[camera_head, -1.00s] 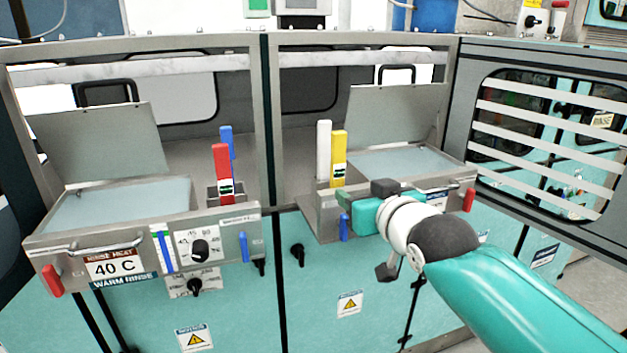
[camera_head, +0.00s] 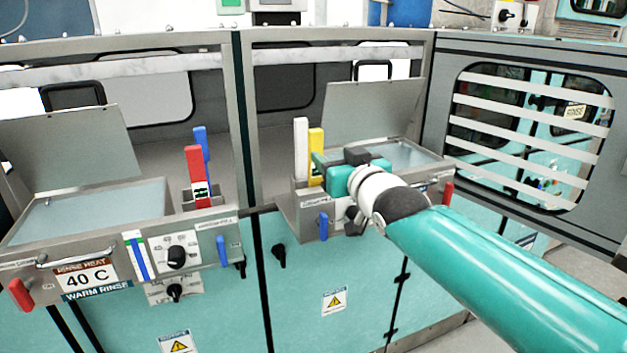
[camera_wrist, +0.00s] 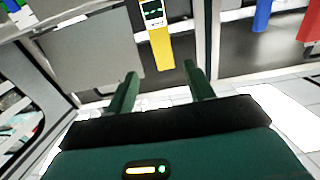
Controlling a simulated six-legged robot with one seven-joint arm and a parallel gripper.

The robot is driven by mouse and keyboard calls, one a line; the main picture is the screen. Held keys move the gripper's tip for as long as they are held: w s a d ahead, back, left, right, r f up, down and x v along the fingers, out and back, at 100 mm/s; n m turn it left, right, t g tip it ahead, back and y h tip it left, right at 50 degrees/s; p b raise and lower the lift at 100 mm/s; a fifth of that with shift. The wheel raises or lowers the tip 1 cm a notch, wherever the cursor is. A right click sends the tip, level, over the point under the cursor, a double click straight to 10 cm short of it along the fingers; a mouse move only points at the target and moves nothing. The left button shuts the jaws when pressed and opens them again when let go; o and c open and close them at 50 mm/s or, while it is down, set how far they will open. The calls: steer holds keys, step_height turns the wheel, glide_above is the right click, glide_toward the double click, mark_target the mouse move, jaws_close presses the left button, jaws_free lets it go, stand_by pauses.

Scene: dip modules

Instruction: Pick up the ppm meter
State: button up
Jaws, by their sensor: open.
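A yellow handheld meter (camera_head: 316,145) with a small display stands upright at the left end of the right basin, close beside a white one (camera_head: 301,150). In the wrist view the yellow meter (camera_wrist: 160,48) and its dark display with green marks lie ahead of the gap between my fingers. My gripper (camera_head: 322,164) is open and empty, just to the right of the yellow meter in the head view; it partly hides the meter's lower part. The fingers (camera_wrist: 160,78) do not appear to close around it. Which meter reads ppm cannot be read.
A red meter (camera_head: 195,175) and a blue one (camera_head: 202,150) stand in a holder on the left basin (camera_head: 90,215). The right basin's raised lid (camera_head: 375,110) stands behind my gripper. A metal post (camera_head: 240,120) separates the two bays.

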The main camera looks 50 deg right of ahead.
mark_target(317, 144)
steer(key=x, duration=0.9)
steer(key=shift+w+a, duration=0.15)
steer(key=shift+a, duration=0.15)
steer(key=c, duration=1)
